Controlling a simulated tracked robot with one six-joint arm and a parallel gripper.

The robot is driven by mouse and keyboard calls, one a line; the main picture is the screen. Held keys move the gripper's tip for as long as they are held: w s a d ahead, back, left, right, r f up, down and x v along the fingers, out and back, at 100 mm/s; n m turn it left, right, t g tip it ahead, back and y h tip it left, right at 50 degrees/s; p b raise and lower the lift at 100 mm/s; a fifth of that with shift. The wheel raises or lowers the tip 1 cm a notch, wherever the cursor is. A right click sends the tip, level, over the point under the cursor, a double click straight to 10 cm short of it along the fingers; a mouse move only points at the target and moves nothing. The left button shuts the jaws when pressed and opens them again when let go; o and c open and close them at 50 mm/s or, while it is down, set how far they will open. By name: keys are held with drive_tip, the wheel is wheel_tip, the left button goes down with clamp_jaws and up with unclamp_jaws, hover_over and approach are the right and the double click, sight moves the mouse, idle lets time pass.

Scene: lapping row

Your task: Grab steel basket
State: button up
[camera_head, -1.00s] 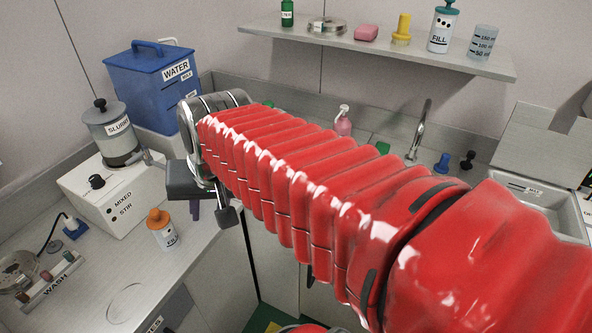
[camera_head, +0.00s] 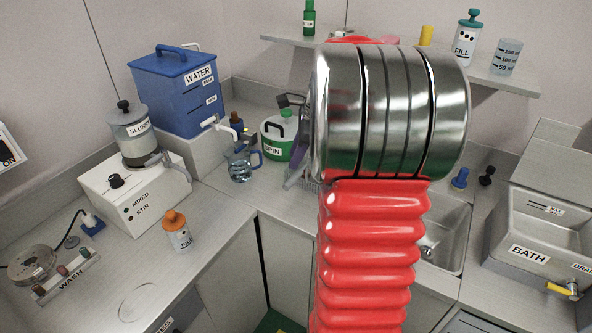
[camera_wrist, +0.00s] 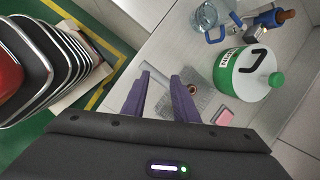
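A grey mesh piece that looks like the steel basket (camera_wrist: 178,98) lies on the counter in the wrist view, partly behind my fingers. A small brown round item shows at its upper right. A pale bar (camera_wrist: 153,71) shows near my fingertips; I cannot tell if it belongs to the basket. My gripper (camera_wrist: 163,75) has two purple fingers, apart with nothing clearly between them. In the head view a purple finger (camera_head: 300,155) shows left of my metal arm joint, over the counter; the arm hides most of that spot.
A green and white SPIN pot (camera_wrist: 240,75) and a glass jug (camera_wrist: 205,20) stand close by. A pink block (camera_wrist: 224,117) lies near the mesh. The SLURRY unit (camera_head: 135,190), blue WATER tank (camera_head: 175,95) and orange-capped FILL bottle (camera_head: 177,232) are left. The BATH basin (camera_head: 540,235) is right.

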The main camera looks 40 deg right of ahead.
drive_tip(key=s+d+f+m, duration=0.2)
drive_tip(key=d+f+m, duration=0.3)
drive_tip(key=d, duration=0.6)
drive_tip(key=shift+m, duration=0.6)
drive_tip(key=shift+w+f+t, duration=0.1)
drive_tip(key=shift+f+t, duration=0.15)
drive_tip(key=shift+t, duration=0.05)
drive_tip(key=x, duration=0.8)
drive_tip(key=shift+a+f, duration=0.1)
drive_tip(key=shift+f, duration=0.05)
drive_tip(key=shift+a+x, duration=0.1)
drive_tip(key=shift+x, duration=1.2)
drive_tip(key=shift+a+x, duration=0.15)
drive_tip(key=shift+x, duration=1.2)
drive_tip(key=shift+c, duration=0.7)
clamp_jaws()
